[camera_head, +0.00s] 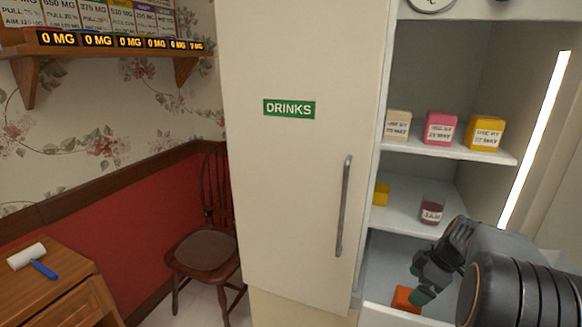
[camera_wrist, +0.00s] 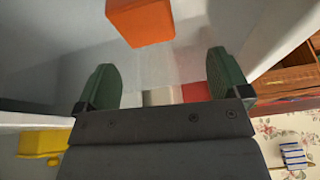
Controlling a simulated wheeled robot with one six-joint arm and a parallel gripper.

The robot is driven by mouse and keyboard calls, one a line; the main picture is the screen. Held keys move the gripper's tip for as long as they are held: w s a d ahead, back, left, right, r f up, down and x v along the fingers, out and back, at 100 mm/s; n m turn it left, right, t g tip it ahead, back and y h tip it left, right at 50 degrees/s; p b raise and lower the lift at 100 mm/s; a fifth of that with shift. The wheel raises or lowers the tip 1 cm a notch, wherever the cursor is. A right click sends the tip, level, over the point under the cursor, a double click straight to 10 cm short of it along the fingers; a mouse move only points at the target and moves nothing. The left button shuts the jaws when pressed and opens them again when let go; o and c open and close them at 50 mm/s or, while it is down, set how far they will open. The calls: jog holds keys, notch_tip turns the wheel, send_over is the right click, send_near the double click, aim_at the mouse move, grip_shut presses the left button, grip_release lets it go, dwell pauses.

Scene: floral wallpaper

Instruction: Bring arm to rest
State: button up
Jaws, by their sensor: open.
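My gripper (camera_head: 430,280) is low in the open fridge, at the right of the head view. In the wrist view its two green-padded fingers (camera_wrist: 163,78) stand wide apart with nothing held between them. An orange block (camera_head: 405,298) lies at the bottom of the fridge, just beside the gripper in the head view. In the wrist view the orange block (camera_wrist: 140,22) is beyond the fingertips, apart from them. My arm hides part of the fridge's lower right.
Shelves above hold a beige box (camera_head: 397,124), a pink box (camera_head: 440,128), a yellow box (camera_head: 485,132), a jam jar (camera_head: 432,210) and another yellow item (camera_head: 381,195). The DRINKS door (camera_head: 300,170) stands left of the opening. A chair (camera_head: 205,250) is farther left.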

jog(key=s+a+r+m+t+h+p, duration=0.1)
jog(key=s+a+r+m+p, duration=0.4)
jog(key=a, duration=0.4)
jog(key=s+a+r+m+h+p, duration=0.2)
jog(key=s+a+r+m+p, duration=0.4)
jog(key=a+r, duration=0.4)
jog(key=shift+s+a+m+t+h, duration=0.3)
jog(key=shift+s+m+t, duration=0.1)
jog(key=shift+s, duration=0.35)
jog(key=shift+c, duration=0.2)
